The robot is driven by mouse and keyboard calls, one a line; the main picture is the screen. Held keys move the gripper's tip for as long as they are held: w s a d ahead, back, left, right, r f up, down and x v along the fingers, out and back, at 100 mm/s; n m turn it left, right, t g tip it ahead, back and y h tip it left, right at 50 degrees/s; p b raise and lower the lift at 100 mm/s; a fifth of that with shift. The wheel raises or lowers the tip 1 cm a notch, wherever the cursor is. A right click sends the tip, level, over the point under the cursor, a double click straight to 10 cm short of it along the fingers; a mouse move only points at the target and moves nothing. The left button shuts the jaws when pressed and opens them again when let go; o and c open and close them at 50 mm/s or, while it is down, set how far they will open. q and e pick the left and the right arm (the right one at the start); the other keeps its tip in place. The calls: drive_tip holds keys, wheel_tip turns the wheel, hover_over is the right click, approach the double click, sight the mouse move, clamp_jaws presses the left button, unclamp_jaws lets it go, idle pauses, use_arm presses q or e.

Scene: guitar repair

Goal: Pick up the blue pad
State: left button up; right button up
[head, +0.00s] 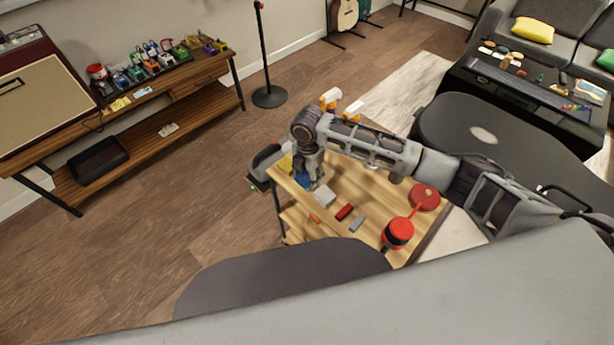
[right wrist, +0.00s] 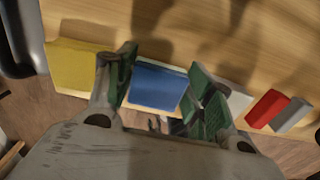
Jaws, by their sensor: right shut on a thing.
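The blue pad (head: 303,182) lies near the left edge of the small wooden table (head: 378,190), partly hidden under my right gripper (head: 308,176). In the right wrist view the blue pad (right wrist: 157,86) sits between the two green-padded fingers of my right gripper (right wrist: 163,75). The fingers are shut on its left and right sides. I cannot tell whether it is clear of the tabletop. My left gripper is not in view.
A yellow pad (right wrist: 75,65) is left of the blue one. A white block (head: 324,196), a red block (head: 344,212) and a grey block (head: 357,224) are in a row to its right. A red-and-black can-like object (head: 398,233) stands near the table's front.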

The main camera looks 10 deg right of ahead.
sight(308, 176)
drive_tip(key=shift+r, duration=0.65)
wheel_tip(308, 176, up, 3)
drive_tip(key=shift+r, duration=0.2)
wheel_tip(308, 176, up, 4)
drive_tip(key=shift+r, duration=0.15)
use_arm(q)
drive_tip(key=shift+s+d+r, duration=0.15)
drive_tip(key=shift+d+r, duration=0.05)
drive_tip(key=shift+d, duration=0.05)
use_arm(e)
drive_tip(key=shift+r, duration=0.4)
